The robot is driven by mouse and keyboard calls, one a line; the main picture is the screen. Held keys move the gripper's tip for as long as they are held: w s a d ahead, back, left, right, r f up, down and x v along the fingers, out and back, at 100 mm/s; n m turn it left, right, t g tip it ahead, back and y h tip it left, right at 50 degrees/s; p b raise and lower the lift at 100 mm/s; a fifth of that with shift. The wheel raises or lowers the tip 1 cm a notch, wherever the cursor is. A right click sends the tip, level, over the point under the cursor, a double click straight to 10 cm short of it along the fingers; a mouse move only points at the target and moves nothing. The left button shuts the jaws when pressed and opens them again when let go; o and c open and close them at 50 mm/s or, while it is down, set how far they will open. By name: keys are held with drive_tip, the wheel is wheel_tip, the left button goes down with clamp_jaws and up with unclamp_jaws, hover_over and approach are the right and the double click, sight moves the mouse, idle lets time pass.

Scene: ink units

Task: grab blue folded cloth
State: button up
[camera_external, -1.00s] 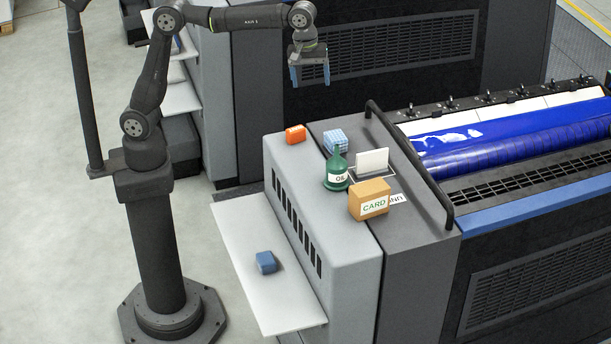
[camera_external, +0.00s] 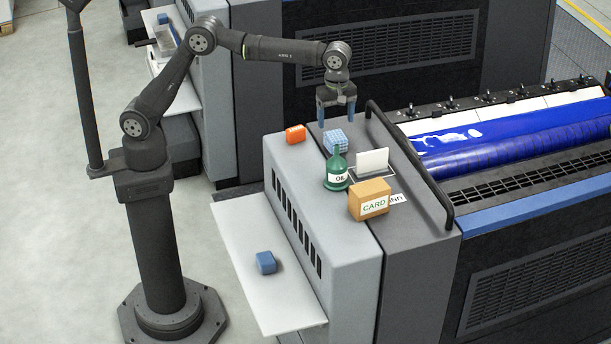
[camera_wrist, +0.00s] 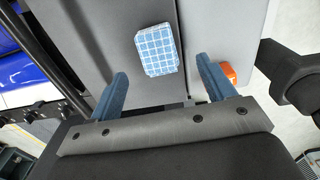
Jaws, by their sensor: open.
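The blue folded cloth (camera_external: 335,141) has a light blue and white check. It lies on the grey top of the ink unit, behind the green bottle. In the wrist view the cloth (camera_wrist: 157,49) shows whole, beyond my fingertips and roughly between their lines. My gripper (camera_external: 337,122) is open and points down above the cloth, with its blue fingers apart. In the wrist view my gripper (camera_wrist: 162,72) has nothing between its fingers.
An orange block (camera_external: 296,134) lies left of the cloth. A green oil bottle (camera_external: 337,170), a white card in a holder (camera_external: 372,161) and a cardboard box (camera_external: 370,198) stand nearer the camera. A black rail (camera_external: 410,160) runs along the right. A blue block (camera_external: 266,262) lies on the lower shelf.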

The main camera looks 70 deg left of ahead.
sight(336, 135)
wheel_tip(336, 135, down, 3)
drive_tip(key=shift+f, duration=0.1)
drive_tip(key=shift+w+a+f, duration=0.15)
drive_tip(key=shift+a+f, duration=0.05)
drive_tip(key=shift+f, duration=1.15)
drive_tip(key=shift+w+a+f, duration=0.1)
drive_tip(key=shift+a+f, duration=0.05)
drive_tip(key=shift+f, duration=1.2)
drive_tip(key=c, duration=1)
